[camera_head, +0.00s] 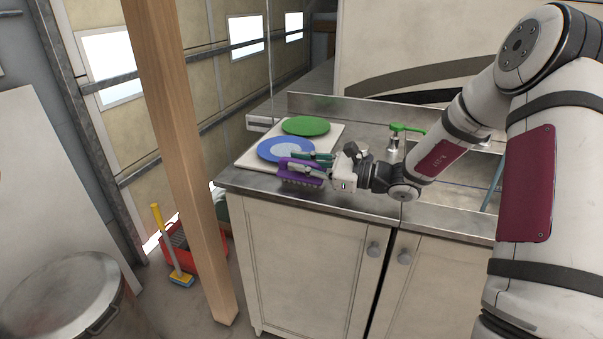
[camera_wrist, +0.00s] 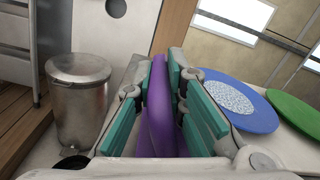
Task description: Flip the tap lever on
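The tap (camera_head: 394,148) in the head view looks like a short silver body on the steel counter, with a green lever (camera_head: 406,129) on top pointing to the right. My gripper (camera_head: 308,161) is left of the tap and well apart from it, near the counter's front edge. Its teal-padded fingers are closed on the sides of a purple brush (camera_head: 300,178); the purple also fills the gap between the pads in the wrist view (camera_wrist: 160,105). I cannot tell whether the brush touches the counter. The tap does not show in the wrist view.
A blue plate (camera_head: 285,150) and a green plate (camera_head: 306,126) lie on a white board (camera_head: 251,157) behind my gripper. A wooden post (camera_head: 180,130) stands left of the counter. A metal bin (camera_wrist: 80,100) stands on the floor. Cabinet doors with knobs are below.

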